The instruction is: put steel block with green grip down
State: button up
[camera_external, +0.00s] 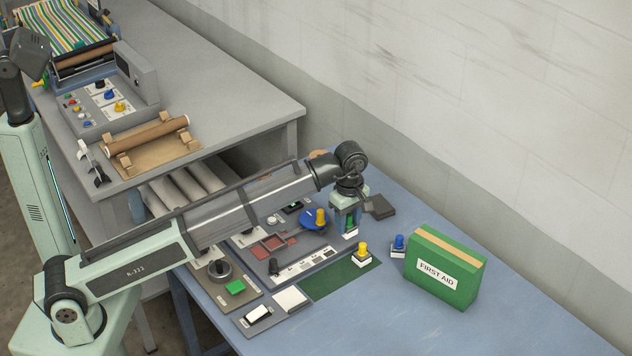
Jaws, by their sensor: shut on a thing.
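My gripper (347,218) points down over the blue table (420,318), at the right end of the control panels. It is shut on the steel block with green grip (350,231), whose green top shows between the fingers and whose pale lower part shows below them. I cannot tell whether the block touches the surface below it. A dark green mat (334,281) lies just in front. A block with yellow grip (361,253) stands at the mat's right end, and a block with blue grip (398,246) stands farther right, beside the first aid box.
The green first aid box (443,268) stands upright on the right. A dark flat block (380,207) lies behind my gripper. A round blue part with a yellow knob (320,217) is close on the left. Panels with switches (300,264) fill the left. The front right table is clear.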

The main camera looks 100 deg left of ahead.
jog(key=a, duration=3.1)
jog(key=shift+s+d+f, duration=0.1)
jog(key=shift+s+f, duration=0.05)
jog(key=shift+f, duration=1.5)
jog(key=shift+s+d+f, duration=0.1)
jog(key=shift+f, duration=1.55)
jog(key=shift+s+f, duration=0.15)
jog(key=shift+f, duration=1.5)
jog(key=shift+f, duration=0.1)
jog(key=o, duration=1.1)
notch_tip(320, 180, up, 12)
